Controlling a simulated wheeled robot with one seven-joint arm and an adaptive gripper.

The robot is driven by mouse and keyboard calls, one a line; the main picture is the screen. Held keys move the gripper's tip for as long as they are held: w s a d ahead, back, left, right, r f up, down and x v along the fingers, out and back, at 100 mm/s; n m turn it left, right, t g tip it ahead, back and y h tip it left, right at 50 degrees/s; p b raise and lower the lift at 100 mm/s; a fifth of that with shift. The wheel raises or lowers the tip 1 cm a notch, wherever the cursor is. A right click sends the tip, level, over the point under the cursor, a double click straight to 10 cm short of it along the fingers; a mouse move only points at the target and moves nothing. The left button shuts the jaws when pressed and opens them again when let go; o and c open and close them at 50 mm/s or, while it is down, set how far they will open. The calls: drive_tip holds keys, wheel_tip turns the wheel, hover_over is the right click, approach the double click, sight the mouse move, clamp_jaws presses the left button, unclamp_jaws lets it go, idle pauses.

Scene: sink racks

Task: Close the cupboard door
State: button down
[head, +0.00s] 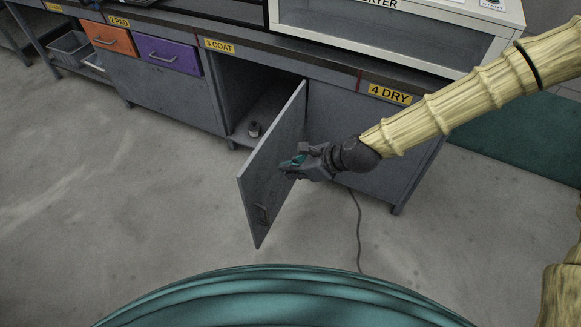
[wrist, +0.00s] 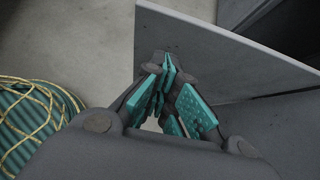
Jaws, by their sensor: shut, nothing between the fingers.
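In the wrist view the door (wrist: 215,45) rises just beyond my gripper (wrist: 170,75). I cannot tell whether the fingertips touch it.
A closed grey panel (head: 350,150) under the "4 DRY" label is right of the opening. A cable (head: 358,225) lies on the floor below it. Orange (head: 108,38) and purple (head: 167,54) drawers are at the left. The floor (head: 130,200) left of the door is clear.

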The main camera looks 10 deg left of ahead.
approach(251, 171)
wheel_tip(251, 171, down, 3)
drive_tip(key=shift+w+a+f+p, duration=0.1)
drive_tip(key=shift+w+a+p, duration=0.25)
drive_tip(key=shift+a, duration=0.45)
drive_tip(key=shift+w+a+f+p, duration=0.15)
drive_tip(key=shift+w+a+p, duration=0.15)
drive_tip(key=shift+a, duration=0.55)
